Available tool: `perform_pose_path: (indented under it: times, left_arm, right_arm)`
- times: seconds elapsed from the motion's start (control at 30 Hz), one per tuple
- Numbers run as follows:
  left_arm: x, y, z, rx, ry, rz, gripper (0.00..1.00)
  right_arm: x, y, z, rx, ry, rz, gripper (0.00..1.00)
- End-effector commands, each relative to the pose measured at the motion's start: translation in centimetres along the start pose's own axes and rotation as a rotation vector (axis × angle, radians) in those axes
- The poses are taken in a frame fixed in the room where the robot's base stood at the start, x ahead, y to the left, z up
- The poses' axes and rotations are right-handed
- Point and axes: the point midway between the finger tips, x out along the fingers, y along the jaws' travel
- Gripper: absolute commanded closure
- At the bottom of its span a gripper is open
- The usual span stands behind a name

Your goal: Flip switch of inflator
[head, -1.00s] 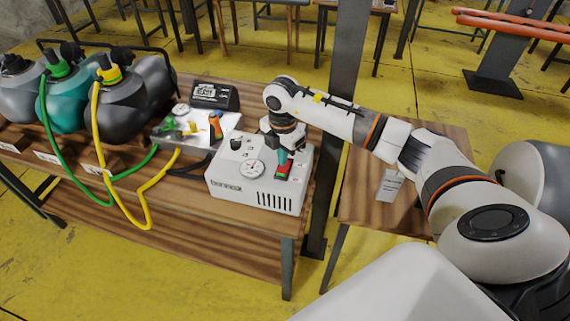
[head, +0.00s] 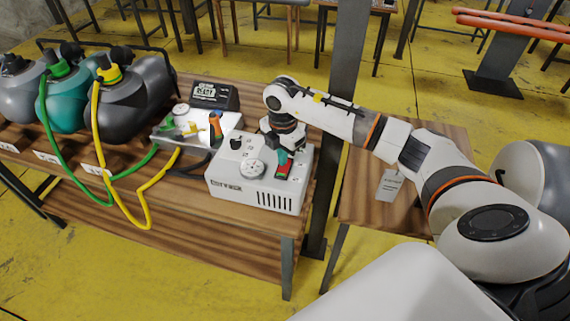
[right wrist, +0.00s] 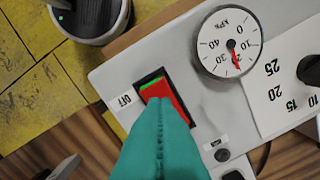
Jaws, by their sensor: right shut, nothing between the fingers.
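The inflator (head: 228,186) is a white box with a dial gauge, a dark knob and side vents, standing on the wooden table. Its switch (head: 284,171) is a red rocker on the top. In the right wrist view the red switch (right wrist: 176,97) has a green strip at one end, beside a label reading OFF. My right gripper (head: 283,156) points down at the switch. Its teal fingers (right wrist: 158,108) are shut and empty, with the tips over or against the red rocker; contact cannot be told. They hide part of it. My left gripper is not in view.
Left of the inflator are a metal plate (head: 168,141) with valves, an orange-handled tool (head: 215,126) and a black display (head: 214,96). Several tanks with green and yellow hoses stand further left. A grey post (head: 345,60) rises behind my right arm.

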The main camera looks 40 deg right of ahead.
Motion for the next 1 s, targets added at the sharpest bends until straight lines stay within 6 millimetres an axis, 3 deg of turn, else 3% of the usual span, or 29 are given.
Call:
perform_pose_path:
  times: [1.0]
  left_arm:
    - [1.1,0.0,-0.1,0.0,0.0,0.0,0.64]
  right_arm:
    - [1.6,0.0,0.0,0.0,0.0,0.001,1.0]
